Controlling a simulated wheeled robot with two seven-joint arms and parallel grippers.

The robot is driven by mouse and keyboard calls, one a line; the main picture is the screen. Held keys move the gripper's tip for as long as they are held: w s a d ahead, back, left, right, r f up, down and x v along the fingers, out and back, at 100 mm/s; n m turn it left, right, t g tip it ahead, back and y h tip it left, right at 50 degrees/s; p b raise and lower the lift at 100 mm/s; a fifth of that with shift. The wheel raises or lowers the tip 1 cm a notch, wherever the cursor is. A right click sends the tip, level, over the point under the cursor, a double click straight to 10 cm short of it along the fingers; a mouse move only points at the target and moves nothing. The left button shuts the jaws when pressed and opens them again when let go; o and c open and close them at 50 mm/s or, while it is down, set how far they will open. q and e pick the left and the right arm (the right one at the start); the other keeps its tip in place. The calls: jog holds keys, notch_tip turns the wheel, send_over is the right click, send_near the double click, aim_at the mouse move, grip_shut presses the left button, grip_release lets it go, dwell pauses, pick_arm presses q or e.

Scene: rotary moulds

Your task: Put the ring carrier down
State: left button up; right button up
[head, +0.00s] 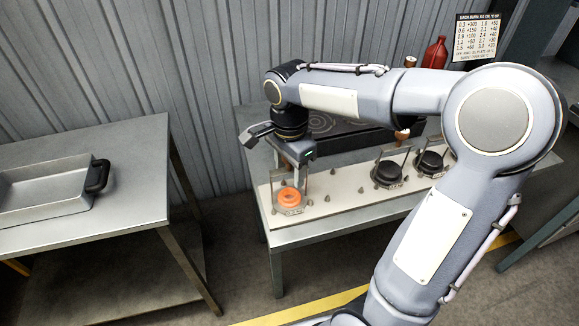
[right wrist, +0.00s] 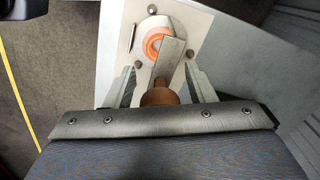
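The ring carrier (head: 289,209) stands at the left end of the white board, with a glowing orange ring (head: 290,197) in it and a grey upright frame. In the right wrist view the orange ring (right wrist: 155,42) shows partly behind a grey bar. My right gripper (head: 296,160) is directly above the carrier, pointing down. In the right wrist view its two fingers (right wrist: 160,80) stand apart, one on each side of a brown grip (right wrist: 160,95), with a gap on both sides. The carrier's underside is hidden.
Two dark carriers (head: 387,173) (head: 430,162) stand farther right on the white board (head: 335,201), which has several small pegs. A metal tray (head: 45,190) is on the left table, with a floor gap between tables. A red bottle (head: 435,53) stands at the back.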

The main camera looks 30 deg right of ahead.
notch_tip(320, 180, up, 11)
jog(key=shift+f+p, duration=0.1)
jog(key=shift+p, duration=0.6)
jog(key=shift+s+r, duration=0.1)
jog(key=shift+r, duration=0.55)
jog(key=s+a+f+n+t+y, duration=0.2)
jog(key=s+f+n, duration=0.3)
jog(key=s+n, duration=0.2)
jog(key=s+a+f+n+t+y, duration=0.1)
jog(key=s+a+f+n+t, duration=0.1)
jog(key=s+f+n, duration=0.3)
jog(key=s+n+t, duration=0.1)
jog(key=s+n, duration=0.1)
jog(key=s, duration=0.2)
jog(key=shift+s+f+n+t+y, duration=0.3)
jog(key=shift+s+f+y, duration=0.05)
jog(key=shift+s+y, duration=0.05)
jog(key=shift+a, duration=0.1)
